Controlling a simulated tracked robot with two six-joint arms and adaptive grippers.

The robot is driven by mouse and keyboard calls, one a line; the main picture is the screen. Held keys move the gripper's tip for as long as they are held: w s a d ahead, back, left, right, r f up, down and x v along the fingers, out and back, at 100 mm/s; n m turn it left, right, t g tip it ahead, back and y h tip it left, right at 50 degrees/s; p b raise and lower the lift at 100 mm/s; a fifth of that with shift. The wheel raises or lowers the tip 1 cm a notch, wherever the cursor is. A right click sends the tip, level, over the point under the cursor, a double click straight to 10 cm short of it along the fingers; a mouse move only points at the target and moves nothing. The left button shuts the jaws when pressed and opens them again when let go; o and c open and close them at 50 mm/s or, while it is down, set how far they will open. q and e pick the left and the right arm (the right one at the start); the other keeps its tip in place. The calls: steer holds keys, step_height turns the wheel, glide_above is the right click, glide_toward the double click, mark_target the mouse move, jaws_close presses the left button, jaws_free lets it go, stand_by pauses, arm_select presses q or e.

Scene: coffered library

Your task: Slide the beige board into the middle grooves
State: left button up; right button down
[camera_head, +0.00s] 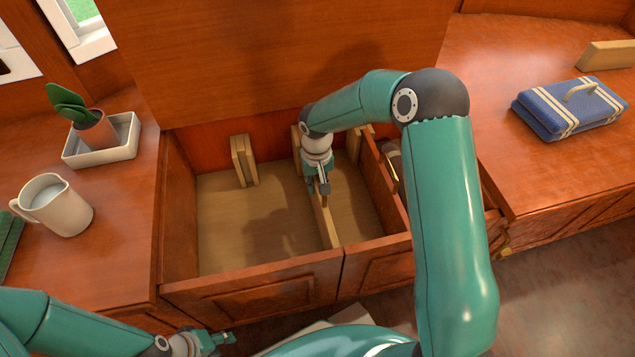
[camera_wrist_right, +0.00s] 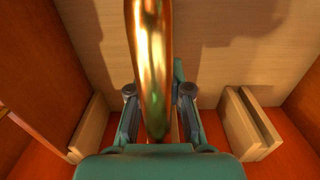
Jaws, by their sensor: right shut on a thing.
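The beige board (camera_head: 328,222) stands on edge in the open drawer, running front to back between the left and right pairs of beige slats. My right gripper (camera_head: 322,188) is shut at its top, near the back. In the right wrist view a shiny brass bar (camera_wrist_right: 152,65) runs between the fingers of this gripper (camera_wrist_right: 158,125). The right arm hides most of the middle grooves, so I cannot tell how deep the board sits. My left gripper (camera_head: 218,342) is low, outside the drawer front; its finger gap is unclear.
The left slats (camera_head: 243,160) and right slats (camera_head: 355,142) stand at the drawer's back. The drawer (camera_head: 255,284) has a partition on the right with a brass piece (camera_head: 391,160) beyond it.

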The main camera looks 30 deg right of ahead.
steer(key=shift+f, duration=0.3)
steer(key=c, duration=1)
jaws_free()
step_height(320, 180, up, 12)
steer(key=shift+f, duration=0.1)
